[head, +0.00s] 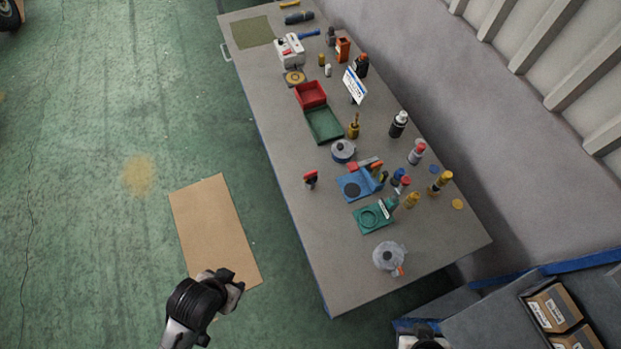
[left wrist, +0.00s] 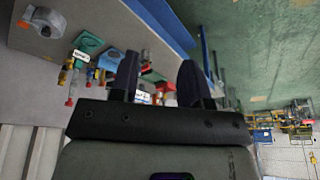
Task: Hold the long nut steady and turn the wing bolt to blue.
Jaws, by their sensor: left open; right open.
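I cannot make out the long nut or the wing bolt for certain among the small parts on the bench. A small red-topped dark part (head: 311,179) stands alone near the bench's left edge. A grey rounded piece with an orange-red tab (head: 388,256) sits near the front end; a grey rounded piece (left wrist: 42,20) shows in the left wrist view. My left gripper (left wrist: 158,60) is open in the left wrist view, its two dark fingers apart with nothing seen gripped. My right gripper (head: 425,343) shows only as a sliver at the bottom edge of the head view.
The grey bench (head: 290,215) holds a blue fixture (head: 352,188), a teal fixture (head: 371,218), several bottles, a red bin (head: 310,94) and a green tray (head: 324,125). A cardboard sheet (head: 215,230) lies on the floor. Boxes (head: 553,308) stand at lower right. The bench's front left is clear.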

